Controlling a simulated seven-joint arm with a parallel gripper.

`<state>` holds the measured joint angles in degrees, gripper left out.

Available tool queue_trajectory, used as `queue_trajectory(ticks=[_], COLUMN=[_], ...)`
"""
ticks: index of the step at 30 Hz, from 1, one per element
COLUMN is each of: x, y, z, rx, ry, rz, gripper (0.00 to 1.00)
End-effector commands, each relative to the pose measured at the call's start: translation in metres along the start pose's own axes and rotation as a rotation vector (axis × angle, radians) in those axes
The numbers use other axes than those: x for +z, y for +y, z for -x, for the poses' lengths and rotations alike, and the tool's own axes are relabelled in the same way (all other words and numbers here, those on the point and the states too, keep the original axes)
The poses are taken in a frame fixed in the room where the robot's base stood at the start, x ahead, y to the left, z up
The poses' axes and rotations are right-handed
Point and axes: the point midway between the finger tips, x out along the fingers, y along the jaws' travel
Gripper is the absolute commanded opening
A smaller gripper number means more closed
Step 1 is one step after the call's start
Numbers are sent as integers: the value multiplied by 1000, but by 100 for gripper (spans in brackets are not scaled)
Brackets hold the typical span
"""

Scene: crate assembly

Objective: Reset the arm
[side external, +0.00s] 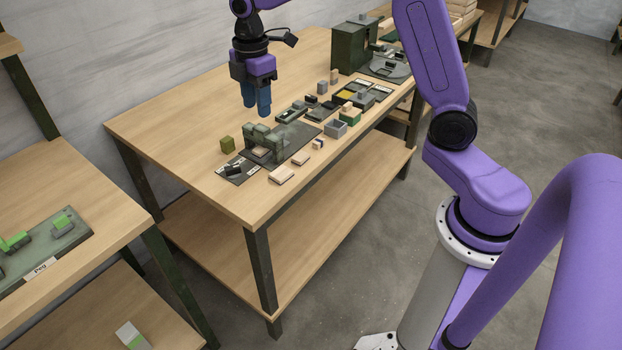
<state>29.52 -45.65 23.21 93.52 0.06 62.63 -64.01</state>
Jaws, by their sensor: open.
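My gripper (256,99) hangs above the wooden workbench (160,128), pointing down, with blue fingers. It is open and nothing shows between its fingers. It is apart from the parts on the bench. A green crate assembly (262,140) stands below it on a dark board (297,140) near the front left of the bench. A small olive cube (227,144) sits to the left of the assembly. My purple arm reaches across from the right.
Small wooden blocks (281,175) lie along the bench's front edge. Grey and green trays (335,128) stand right of the gripper, with a dark green cabinet (350,46) behind. Another table with a green board (45,252) is at left. The bench's back left is clear.

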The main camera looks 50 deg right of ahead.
Motion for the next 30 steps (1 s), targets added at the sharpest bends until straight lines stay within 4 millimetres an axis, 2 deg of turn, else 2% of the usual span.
queue_trajectory(ticks=[1,3,10,16,21,25,30], x=[-8,-16,-27,-15,8,27,44], y=[-20,-46,-136,-211,-269,-301,-323], z=[4,8,15,14,7,1,-5], rx=[2,2,4,2,0,-2,-5], ry=[2,3,9,15,19,23,23], rz=[-7,-31,-106,-170,-225,-261,-292], gripper=[45,45,45,45,45,45,45])
